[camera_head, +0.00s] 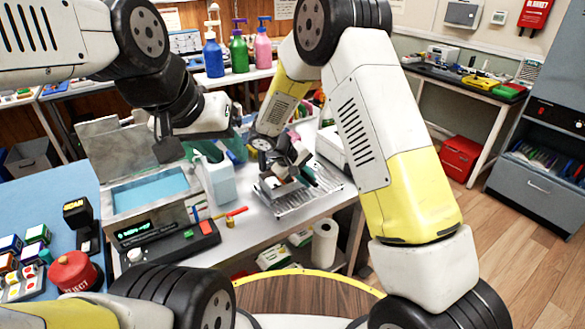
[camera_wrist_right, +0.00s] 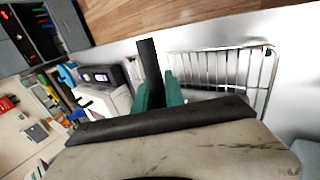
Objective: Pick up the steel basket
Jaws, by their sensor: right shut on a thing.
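The steel basket (camera_head: 318,198), a shallow wire tray, sits on the white bench in the head view. Its wire side also shows in the right wrist view (camera_wrist_right: 268,72). My right gripper (camera_head: 290,170) is over the basket. In the wrist view its green fingers (camera_wrist_right: 160,90) are closed about a dark upright bar, seemingly the basket's handle; the exact grip is partly hidden. My left gripper (camera_head: 170,148) hangs near the open steel bath, left of the basket; its finger opening is unclear.
The steel bath (camera_head: 112,197) holds blue liquid and has a display in front. A white jug (camera_head: 221,182) stands between bath and basket. A red screwdriver (camera_head: 236,212) lies near the bench's front. Pump bottles (camera_head: 238,52) stand behind.

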